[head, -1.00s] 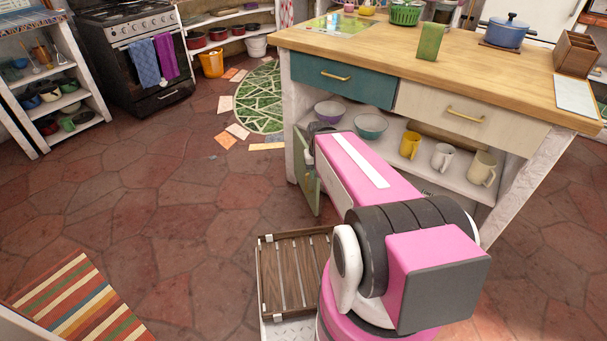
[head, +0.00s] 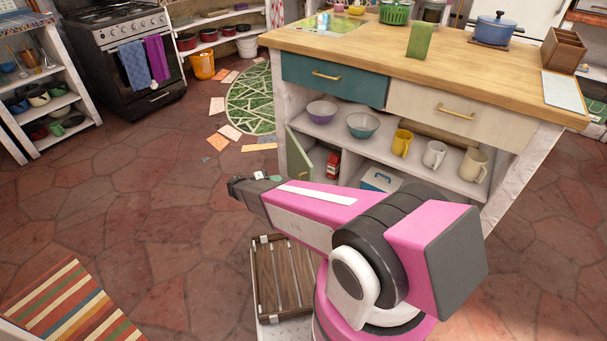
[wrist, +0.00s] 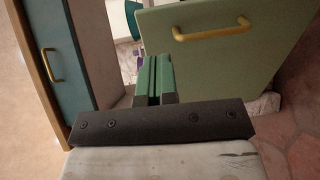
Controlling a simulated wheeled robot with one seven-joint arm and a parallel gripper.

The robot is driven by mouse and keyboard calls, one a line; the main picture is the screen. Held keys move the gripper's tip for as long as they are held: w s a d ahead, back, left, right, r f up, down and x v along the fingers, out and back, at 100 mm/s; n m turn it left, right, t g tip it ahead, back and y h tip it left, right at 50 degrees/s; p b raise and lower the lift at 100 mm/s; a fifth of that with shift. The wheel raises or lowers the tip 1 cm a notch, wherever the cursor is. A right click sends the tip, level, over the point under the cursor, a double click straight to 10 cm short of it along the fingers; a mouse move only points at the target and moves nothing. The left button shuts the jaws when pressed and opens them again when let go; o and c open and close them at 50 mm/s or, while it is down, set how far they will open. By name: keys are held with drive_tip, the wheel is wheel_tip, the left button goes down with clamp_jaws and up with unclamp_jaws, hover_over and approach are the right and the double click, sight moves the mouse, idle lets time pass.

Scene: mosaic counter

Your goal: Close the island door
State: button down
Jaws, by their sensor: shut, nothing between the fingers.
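The island door (head: 300,157) is a green panel at the lower left of the island. It stands open, swung out from the left post, and my arm hides its lower part in the head view. In the wrist view the door (wrist: 225,65) fills the upper right, with its gold handle (wrist: 213,29) near the top. My gripper (wrist: 153,78) is shut and empty, its green fingers together in front of the door's left side; I cannot tell if they touch it. In the head view my gripper is mostly hidden behind my wrist, left of the door.
The island's teal drawer (head: 332,80) and cream drawer (head: 455,112) are shut. Bowls and mugs stand on the open shelf (head: 380,152). A red item (head: 333,164) and a blue-topped box (head: 380,181) sit below. The tiled floor (head: 150,200) at left is clear.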

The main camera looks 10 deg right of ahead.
sight(309, 172)
drive_tip(key=shift+t+h, duration=0.4)
drive_tip(key=w+d, duration=0.1)
drive_tip(key=d, duration=0.3)
drive_tip(key=w+d, duration=0.1)
drive_tip(key=d, duration=0.3)
drive_tip(key=w+d, duration=0.1)
drive_tip(key=d, duration=0.3)
drive_tip(key=shift+d+f, duration=0.15)
drive_tip(key=shift+f, duration=0.1)
drive_tip(key=shift+d, duration=0.1)
